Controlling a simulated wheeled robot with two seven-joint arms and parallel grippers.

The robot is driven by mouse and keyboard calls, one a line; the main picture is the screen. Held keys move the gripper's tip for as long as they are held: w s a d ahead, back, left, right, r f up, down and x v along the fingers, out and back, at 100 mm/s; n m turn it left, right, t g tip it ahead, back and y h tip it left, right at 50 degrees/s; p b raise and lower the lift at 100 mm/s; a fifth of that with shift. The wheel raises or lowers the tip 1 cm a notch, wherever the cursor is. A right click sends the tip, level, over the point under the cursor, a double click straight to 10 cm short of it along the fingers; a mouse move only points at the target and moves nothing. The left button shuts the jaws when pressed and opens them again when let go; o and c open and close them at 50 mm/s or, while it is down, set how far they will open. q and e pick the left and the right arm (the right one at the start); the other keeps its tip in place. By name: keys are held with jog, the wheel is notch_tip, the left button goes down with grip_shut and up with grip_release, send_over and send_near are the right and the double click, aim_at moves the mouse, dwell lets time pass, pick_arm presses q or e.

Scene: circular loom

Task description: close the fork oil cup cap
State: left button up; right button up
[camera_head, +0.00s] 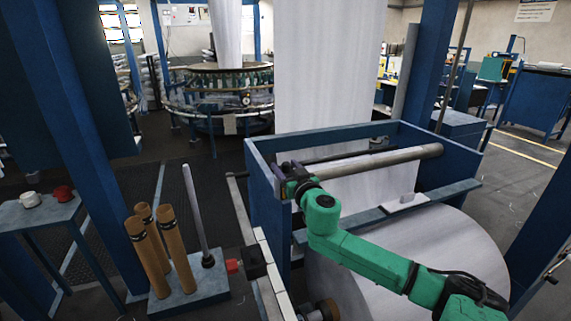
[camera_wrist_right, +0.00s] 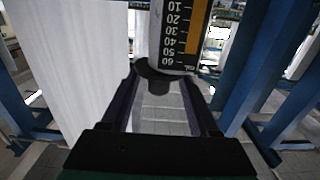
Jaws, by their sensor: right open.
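A pale cylinder (camera_wrist_right: 172,35) with a scale of numbers and an orange strip stands at the top middle of the right wrist view and looks like the oil cup. The numbers read upside down. A dark rounded part (camera_wrist_right: 155,82) at its lower end may be the cap; I cannot tell whether it is closed. My right gripper (camera_wrist_right: 160,78) is open, its fingers on either side of this dark part; contact is unclear. In the head view the right gripper (camera_head: 285,172) is at the left end of the metal roller. I cannot make out the cup there. My left gripper is out of view.
The blue loom frame (camera_head: 350,137) and metal roller (camera_head: 378,160) lie close to my right arm. A large white fabric roll (camera_head: 400,245) is below it. Several brown tubes (camera_head: 178,250) and a grey rod stand on a platform at the left. White fabric (camera_wrist_right: 75,60) hangs left in the wrist view.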

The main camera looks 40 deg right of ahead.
jog(key=shift+w+d, duration=0.1)
jog(key=shift+w, duration=0.1)
grip_shut()
dwell(1.4)
